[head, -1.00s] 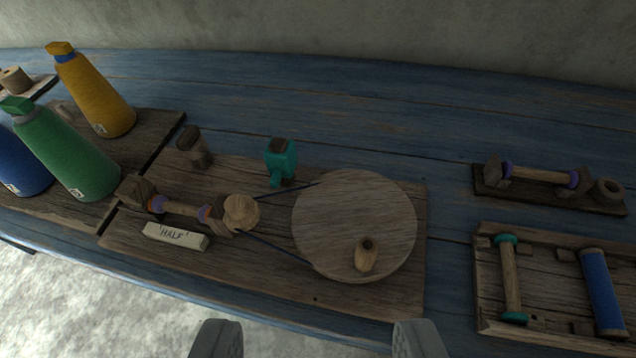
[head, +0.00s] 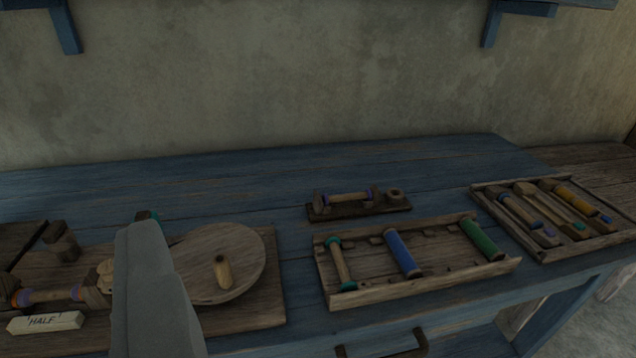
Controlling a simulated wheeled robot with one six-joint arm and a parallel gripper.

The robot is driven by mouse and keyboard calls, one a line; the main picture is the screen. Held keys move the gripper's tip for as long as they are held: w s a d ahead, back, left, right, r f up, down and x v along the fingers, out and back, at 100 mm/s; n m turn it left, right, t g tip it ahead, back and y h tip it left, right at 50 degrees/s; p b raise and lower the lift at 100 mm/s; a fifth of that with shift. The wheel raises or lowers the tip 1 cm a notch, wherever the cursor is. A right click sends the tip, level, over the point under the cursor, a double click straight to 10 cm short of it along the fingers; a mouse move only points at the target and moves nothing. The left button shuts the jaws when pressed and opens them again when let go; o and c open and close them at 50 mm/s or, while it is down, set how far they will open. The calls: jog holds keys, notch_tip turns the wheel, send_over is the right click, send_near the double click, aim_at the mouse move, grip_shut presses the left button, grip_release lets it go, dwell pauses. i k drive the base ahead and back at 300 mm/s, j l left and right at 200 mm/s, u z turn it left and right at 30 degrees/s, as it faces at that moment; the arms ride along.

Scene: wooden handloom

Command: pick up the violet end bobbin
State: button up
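A bobbin with a bare wooden shaft and violet ends (head: 348,198) lies level between the uprights of a small dark wooden stand (head: 345,213) near the middle of the blue bench. Another bare bobbin (head: 50,296) with violet and orange at its ends sits in the winder at the far left. One large grey finger of my gripper (head: 150,285) shows at the lower left, in front of the winder and well apart from the stand. A second finger does not show, so I cannot tell how wide the gripper is.
A wooden winder wheel (head: 218,258) with a peg stands left of the stand. In front of the stand is a tray (head: 400,287) with teal, blue and green bobbins. Another tray (head: 545,250) with several shuttles lies at right. The bench behind the stand is clear.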

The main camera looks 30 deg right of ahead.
aim_at(367, 195)
jog(key=z, duration=0.45)
jog(key=i+l+z, duration=0.15)
jog(key=z, duration=0.25)
jog(key=i+l+z, duration=0.15)
jog(key=z, duration=0.25)
jog(key=i+l+z, duration=0.1)
jog(key=z, duration=0.3)
jog(key=i, duration=0.1)
